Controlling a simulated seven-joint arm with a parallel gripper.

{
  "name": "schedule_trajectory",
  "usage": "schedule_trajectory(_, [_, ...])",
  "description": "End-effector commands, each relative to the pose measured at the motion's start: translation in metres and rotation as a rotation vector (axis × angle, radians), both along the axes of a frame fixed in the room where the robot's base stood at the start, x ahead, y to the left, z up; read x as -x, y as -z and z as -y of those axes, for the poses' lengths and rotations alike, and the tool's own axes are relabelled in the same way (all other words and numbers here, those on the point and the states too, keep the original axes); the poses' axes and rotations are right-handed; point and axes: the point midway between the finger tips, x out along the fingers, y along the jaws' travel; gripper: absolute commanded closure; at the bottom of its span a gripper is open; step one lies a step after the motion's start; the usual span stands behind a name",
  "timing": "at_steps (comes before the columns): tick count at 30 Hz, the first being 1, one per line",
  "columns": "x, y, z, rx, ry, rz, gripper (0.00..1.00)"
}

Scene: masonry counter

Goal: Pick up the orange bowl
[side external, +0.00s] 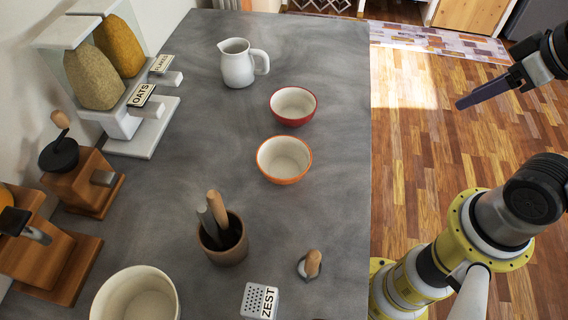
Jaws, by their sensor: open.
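The orange bowl (284,172) sits upright on the grey counter, right of its middle, with a pale inside that looks empty. A similar red bowl (293,119) stands just behind it, apart from it. My gripper (468,102) is at the upper right, beyond the counter's right edge, over the wooden floor. It is open and well away from the orange bowl. Only one dark finger shows clearly; the other is hidden or out of frame.
A white pitcher (238,66) stands behind the bowls. In front are a brown utensil pot (222,250), a zester (260,300), a small wooden-handled tool (311,264) and a large cream bowl (136,296). Dispensers (143,123) and wooden grinders (85,183) line the left. The counter left of the orange bowl is clear.

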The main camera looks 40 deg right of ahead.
Motion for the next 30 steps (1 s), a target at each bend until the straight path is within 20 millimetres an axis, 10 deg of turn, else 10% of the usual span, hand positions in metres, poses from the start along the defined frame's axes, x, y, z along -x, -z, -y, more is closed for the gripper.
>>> schedule_trajectory(30, [-0.0032, -0.0091, 0.0008, 0.108, -0.192, 0.011, 0.58])
